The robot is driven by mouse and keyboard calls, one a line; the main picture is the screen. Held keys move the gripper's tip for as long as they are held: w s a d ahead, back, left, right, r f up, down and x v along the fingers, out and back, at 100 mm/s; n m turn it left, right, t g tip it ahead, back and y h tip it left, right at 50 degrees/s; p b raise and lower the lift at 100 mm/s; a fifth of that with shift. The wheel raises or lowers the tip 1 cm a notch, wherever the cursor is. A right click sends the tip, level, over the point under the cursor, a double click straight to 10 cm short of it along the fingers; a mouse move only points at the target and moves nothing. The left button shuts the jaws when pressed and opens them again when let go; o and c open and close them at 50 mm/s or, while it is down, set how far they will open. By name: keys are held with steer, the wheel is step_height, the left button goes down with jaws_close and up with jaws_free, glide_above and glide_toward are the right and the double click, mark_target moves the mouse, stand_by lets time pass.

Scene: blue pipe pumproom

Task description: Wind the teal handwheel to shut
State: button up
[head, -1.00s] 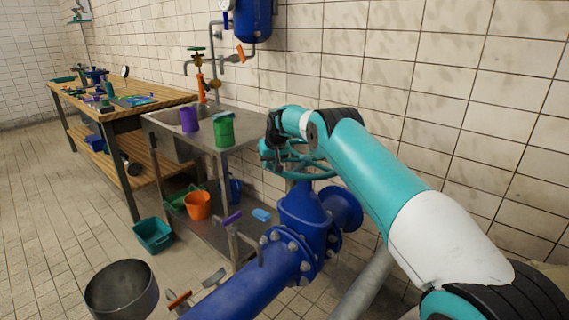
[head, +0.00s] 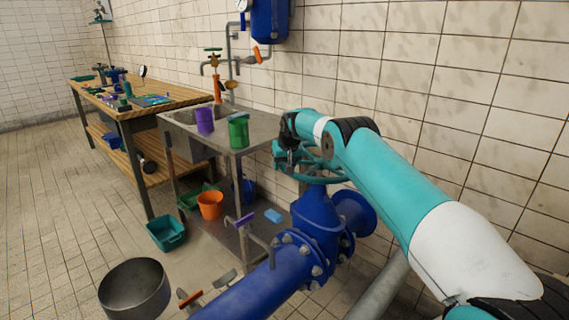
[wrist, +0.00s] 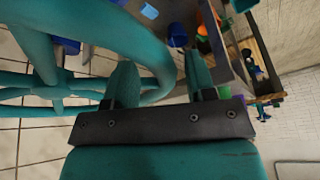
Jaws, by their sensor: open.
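The teal handwheel (head: 325,174) sits on top of the blue valve body (head: 317,222), partly hidden behind my arm in the head view. My gripper (head: 287,160) is at the wheel's left side. In the wrist view, the wheel's rim (wrist: 158,48) curves through the space between the two fingers of my gripper (wrist: 161,64). The fingers stand apart with the rim between them; I cannot tell whether either touches it. The spokes and hub (wrist: 57,88) show at the left.
A metal sink table (head: 262,133) with a purple cup (head: 205,121) and green cup (head: 238,131) stands left of the valve. A blue pipe (head: 260,287) runs toward me. A metal bucket (head: 134,289) stands at lower left. The tiled wall is close behind the valve.

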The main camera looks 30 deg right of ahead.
steer(key=shift+r, duration=0.1)
steer(key=b+v, duration=0.1)
steer(key=v, duration=1.6)
steer(key=shift+b, duration=0.3)
steer(key=shift+s+r, duration=0.1)
steer(key=shift+r, duration=0.05)
steer(key=shift+d, duration=0.1)
steer(key=c, duration=0.4)
steer(key=shift+s+d+f+m+p, duration=0.6)
steer(key=shift+d+f+m+p, duration=0.1)
steer(key=shift+d+m+p, duration=0.15)
jaws_close()
steer(key=s+d+f+m+t+p, duration=0.2)
steer(key=s+d+f+m+p, duration=0.25)
steer(key=s+m, duration=0.2)
steer(key=x, duration=1)
steer(key=shift+s+f+n+p, duration=0.3)
steer(key=shift+f+n, duration=0.1)
